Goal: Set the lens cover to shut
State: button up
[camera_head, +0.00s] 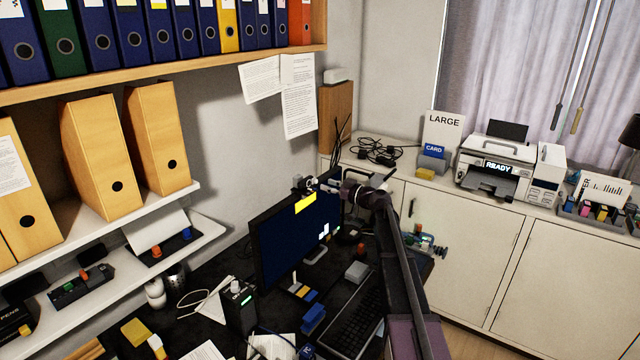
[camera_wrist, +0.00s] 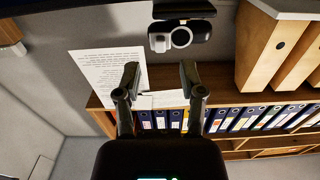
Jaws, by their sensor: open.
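A small dark webcam with a pale ring around its lens (camera_head: 308,184) sits on the top edge of the monitor (camera_head: 290,245). In the wrist view the webcam (camera_wrist: 196,38) is large and upside down at the top, with a round pale-ringed lens and a small pale piece beside it. I cannot tell for sure which part is the lens cover or how it stands. My gripper (camera_head: 327,187) is just right of the webcam in the head view. In the wrist view its two fingers (camera_wrist: 160,74) are spread and empty, apart from the webcam.
Below are a keyboard (camera_head: 355,318), a black box (camera_head: 240,306) and several small items on the dark desk. Shelves with binders (camera_head: 130,30) and file boxes (camera_head: 158,135) stand left. Papers (camera_head: 298,95) hang on the wall behind. A printer (camera_head: 495,165) stands on the right cabinet.

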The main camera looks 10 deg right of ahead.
aim_at(317, 181)
jog(key=shift+x, duration=2)
jog(key=shift+c, duration=0.2)
grip_shut()
